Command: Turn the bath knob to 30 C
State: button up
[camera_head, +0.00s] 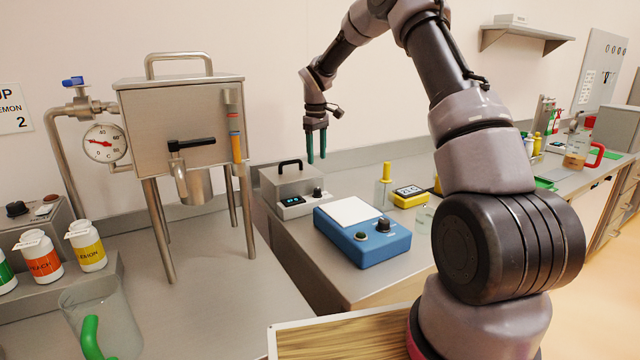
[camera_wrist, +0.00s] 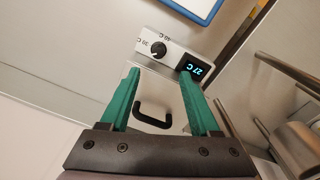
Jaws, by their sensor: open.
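The bath (camera_head: 291,184) is a steel box with a black handle on its lid, standing on the counter behind the blue device. Its front panel has a black knob (camera_head: 317,193) and a small display (camera_head: 293,201). In the wrist view the knob (camera_wrist: 155,48) shows beside printed temperature marks, and the display (camera_wrist: 195,71) reads 27 C, upside down. My gripper (camera_head: 316,160) has green fingers pointing down above and to the right of the bath lid. In the wrist view its fingers (camera_wrist: 160,85) are apart and empty, with the lid handle showing between them and the knob beyond the tips.
A blue device (camera_head: 364,240) with a white top plate and knobs stands in front of the bath. The steel hopper (camera_head: 181,118) on legs is to the left.

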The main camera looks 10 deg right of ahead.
aim_at(317, 189)
jog(key=f, duration=1.1)
jog(key=shift+w+d+f, duration=0.15)
jog(key=shift+w+f, duration=0.25)
grip_shut()
